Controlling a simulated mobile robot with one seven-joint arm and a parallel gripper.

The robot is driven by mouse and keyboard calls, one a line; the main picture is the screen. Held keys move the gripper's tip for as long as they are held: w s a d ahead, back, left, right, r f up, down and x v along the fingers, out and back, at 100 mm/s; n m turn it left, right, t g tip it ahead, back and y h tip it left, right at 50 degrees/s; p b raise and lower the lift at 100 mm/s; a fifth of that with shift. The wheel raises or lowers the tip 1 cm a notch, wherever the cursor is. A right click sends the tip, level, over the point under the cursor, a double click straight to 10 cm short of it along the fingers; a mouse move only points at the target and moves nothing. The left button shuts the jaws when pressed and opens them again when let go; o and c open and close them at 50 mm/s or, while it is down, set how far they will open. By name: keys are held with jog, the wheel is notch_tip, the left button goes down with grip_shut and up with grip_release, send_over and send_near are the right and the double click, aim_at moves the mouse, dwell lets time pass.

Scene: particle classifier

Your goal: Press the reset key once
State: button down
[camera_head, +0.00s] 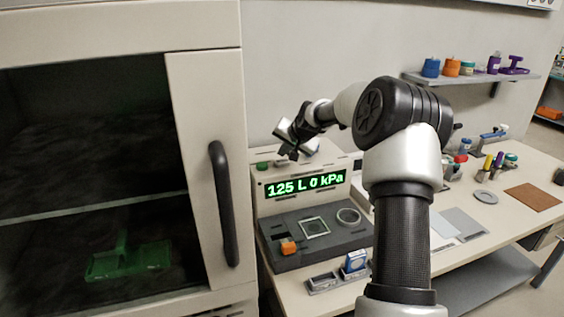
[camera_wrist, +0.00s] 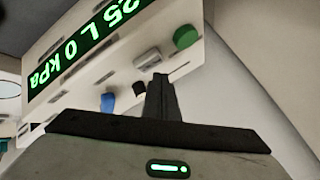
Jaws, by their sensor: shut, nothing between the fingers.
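The classifier unit (camera_head: 300,208) has a lit green display (camera_head: 305,184) reading "125 L 0 kPa". In the wrist view the display (camera_wrist: 75,50) is seen tilted, beside a pale panel with a round green button (camera_wrist: 185,37), a grey cylindrical part (camera_wrist: 147,57) and a blue part (camera_wrist: 108,102). The green button (camera_head: 263,166) also shows at the unit's top left. No label marks which one is the reset key. My gripper (camera_head: 288,155) is shut and empty above the unit's top. In the wrist view its fingertips (camera_wrist: 160,78) appear near a small black part (camera_wrist: 139,88); contact cannot be told.
A cabinet with a dark handle (camera_head: 224,203) stands close on the left, a green object (camera_head: 128,260) inside. A small tray with a blue-topped item (camera_head: 355,262) lies in front. Tools stand on the right bench.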

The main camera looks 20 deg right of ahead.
aim_at(284, 163)
dwell(0.8)
jog(key=shift+f+b, duration=0.4)
jog(key=shift+f, duration=0.05)
jog(key=shift+f+b, duration=0.65)
jog(key=shift+f, duration=0.25)
dwell(0.7)
dwell(0.3)
jog(key=shift+r+p, duration=0.75)
jog(key=shift+r, duration=0.6)
jog(key=shift+r+p, duration=1.5)
jog(key=shift+r, duration=1.05)
